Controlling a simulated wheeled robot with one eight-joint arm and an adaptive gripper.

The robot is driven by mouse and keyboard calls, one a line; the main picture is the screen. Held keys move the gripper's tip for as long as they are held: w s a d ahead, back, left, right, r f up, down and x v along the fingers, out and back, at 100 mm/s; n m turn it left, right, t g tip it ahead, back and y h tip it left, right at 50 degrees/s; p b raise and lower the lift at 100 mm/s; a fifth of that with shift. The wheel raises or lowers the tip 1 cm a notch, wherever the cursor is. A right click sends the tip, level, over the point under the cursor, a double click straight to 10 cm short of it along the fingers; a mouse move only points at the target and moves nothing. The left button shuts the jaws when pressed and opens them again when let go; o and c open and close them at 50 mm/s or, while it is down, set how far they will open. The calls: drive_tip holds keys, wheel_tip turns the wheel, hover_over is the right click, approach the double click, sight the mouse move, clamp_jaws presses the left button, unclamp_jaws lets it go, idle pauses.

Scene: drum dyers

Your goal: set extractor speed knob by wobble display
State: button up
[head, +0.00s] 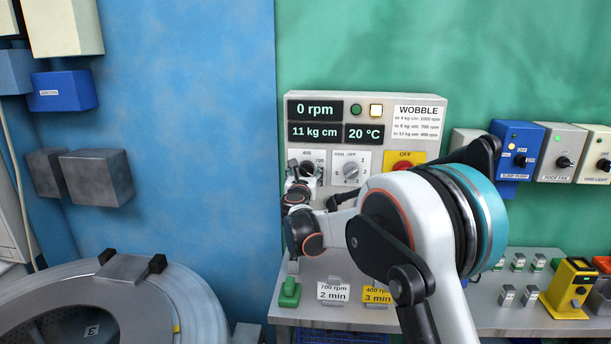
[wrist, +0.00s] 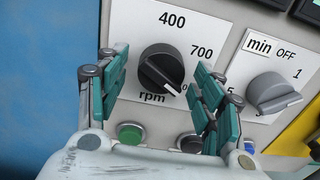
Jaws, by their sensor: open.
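The black speed knob (wrist: 160,70) sits on a white plate marked 400 above, 700 to the right and rpm below. Its white mark points to the lower right. My gripper (wrist: 162,85) is open, with one teal-padded finger on each side of the knob, seemingly without gripping it. In the head view my gripper (head: 303,181) is in front of the panel and partly covers the plate. The display (head: 315,131) reads 11 kg cm, and the display above it (head: 315,109) reads 0 rpm. The wobble card (head: 419,120) pairs kg cm limits with rpm values; its small print seems to give 400 rpm up to 12.
A grey minute knob (wrist: 272,92) is close right of my fingers. A green button (wrist: 131,132) lies below. A red knob on yellow (head: 404,166) is farther right. Tags reading 700 rpm 2 min (head: 333,292) and 400 rpm 3 min (head: 377,292) stand on the shelf.

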drive_tip(key=shift+c, duration=0.2)
drive_tip(key=c, duration=1)
